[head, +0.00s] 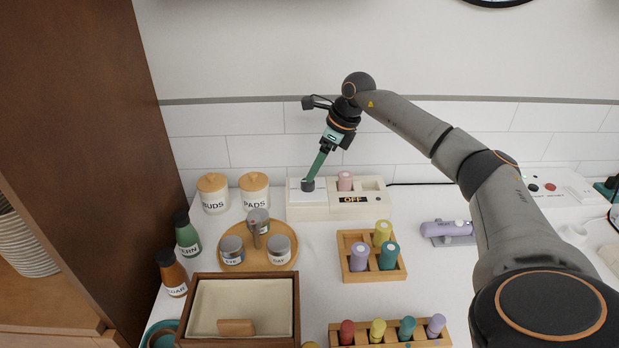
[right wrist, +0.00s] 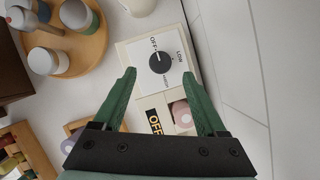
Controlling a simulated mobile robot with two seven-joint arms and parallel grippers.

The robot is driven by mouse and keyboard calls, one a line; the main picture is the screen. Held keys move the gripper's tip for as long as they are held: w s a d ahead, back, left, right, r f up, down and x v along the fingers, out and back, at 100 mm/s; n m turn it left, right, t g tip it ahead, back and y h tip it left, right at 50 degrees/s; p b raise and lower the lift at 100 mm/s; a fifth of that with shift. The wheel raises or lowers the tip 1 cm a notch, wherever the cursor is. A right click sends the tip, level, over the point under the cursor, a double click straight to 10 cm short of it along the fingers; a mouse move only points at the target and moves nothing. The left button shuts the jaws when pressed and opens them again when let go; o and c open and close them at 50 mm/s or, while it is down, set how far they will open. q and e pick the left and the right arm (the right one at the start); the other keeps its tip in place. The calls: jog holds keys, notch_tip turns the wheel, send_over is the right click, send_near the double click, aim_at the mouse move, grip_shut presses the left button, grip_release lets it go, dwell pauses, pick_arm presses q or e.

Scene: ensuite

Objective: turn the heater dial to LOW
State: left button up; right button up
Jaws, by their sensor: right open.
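The heater dial (right wrist: 160,63) is a round black knob on a white plate marked OFF, LOW and HIGH, seen in the right wrist view. Its white pointer line appears to face the OFF mark. In the head view, the dial's plate sits at the left end of a cream heater box (head: 310,207). A black display on the box reads OFF (head: 353,199). My right gripper (right wrist: 158,75) is open and empty, with its green fingers apart on either side of the dial; contact cannot be told. In the head view, my right gripper (head: 308,184) points down at the dial and partly hides it.
A pink cylinder (head: 345,181) stands in the box beside the dial plate. Lidded jars (head: 254,190) stand left of the box, and a round wooden tray (head: 236,262) with tins is in front. A wooden peg rack (head: 376,273) is at front right. The wall is close behind.

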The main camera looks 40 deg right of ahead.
aim_at(308, 185)
jog(key=x, duration=0.5)
jog(key=shift+f, duration=0.1)
grip_shut()
dwell(0.5)
